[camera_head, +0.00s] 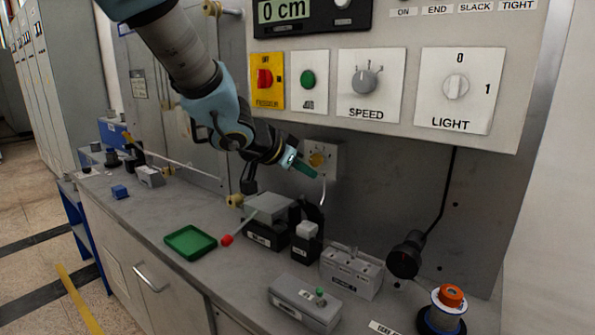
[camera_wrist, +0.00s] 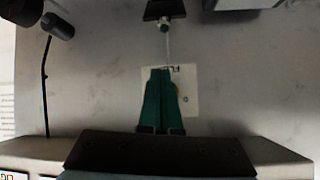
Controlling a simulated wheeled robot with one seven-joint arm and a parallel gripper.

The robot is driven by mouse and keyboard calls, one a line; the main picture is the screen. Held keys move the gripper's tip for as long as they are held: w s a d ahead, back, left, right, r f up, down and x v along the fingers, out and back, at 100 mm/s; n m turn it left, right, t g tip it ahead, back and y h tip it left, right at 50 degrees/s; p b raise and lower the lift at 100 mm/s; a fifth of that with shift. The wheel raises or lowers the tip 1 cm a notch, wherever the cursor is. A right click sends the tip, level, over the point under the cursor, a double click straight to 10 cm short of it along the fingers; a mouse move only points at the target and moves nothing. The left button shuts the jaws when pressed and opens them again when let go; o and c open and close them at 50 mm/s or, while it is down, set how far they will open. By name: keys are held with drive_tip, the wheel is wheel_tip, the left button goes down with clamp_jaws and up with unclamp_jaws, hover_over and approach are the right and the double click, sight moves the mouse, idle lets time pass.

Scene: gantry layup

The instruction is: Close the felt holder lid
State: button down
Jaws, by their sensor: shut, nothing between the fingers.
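My gripper (camera_head: 302,166) is in the upper middle of the head view, in front of the back panel and above the bench. Its green fingers are shut and empty; they also show in the wrist view (camera_wrist: 161,72). A dark box with a grey top plate (camera_head: 270,208) and a rod ending in a red knob (camera_head: 227,240) stands on the bench below my gripper. It looks like the felt holder, but its label is too small to read. The plate looks tilted; I cannot tell how far open it is. My gripper is apart from it.
A green tray (camera_head: 190,243) lies left of the box. A small black holder with a white block (camera_head: 307,230) and grey boxes (camera_head: 352,270) stand to the right. A spool (camera_head: 448,305) stands front right.

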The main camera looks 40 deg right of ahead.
sight(309, 207)
drive_tip(key=x, duration=0.3)
drive_tip(key=shift+d+f, duration=0.3)
drive_tip(key=shift+w+a+f+b, duration=0.1)
drive_tip(key=shift+a+f+b, duration=0.25)
drive_tip(key=shift+a+f, duration=0.75)
drive_tip(key=shift+a, duration=0.45)
drive_tip(key=shift+f+b, duration=0.15)
drive_tip(key=shift+b, duration=0.2)
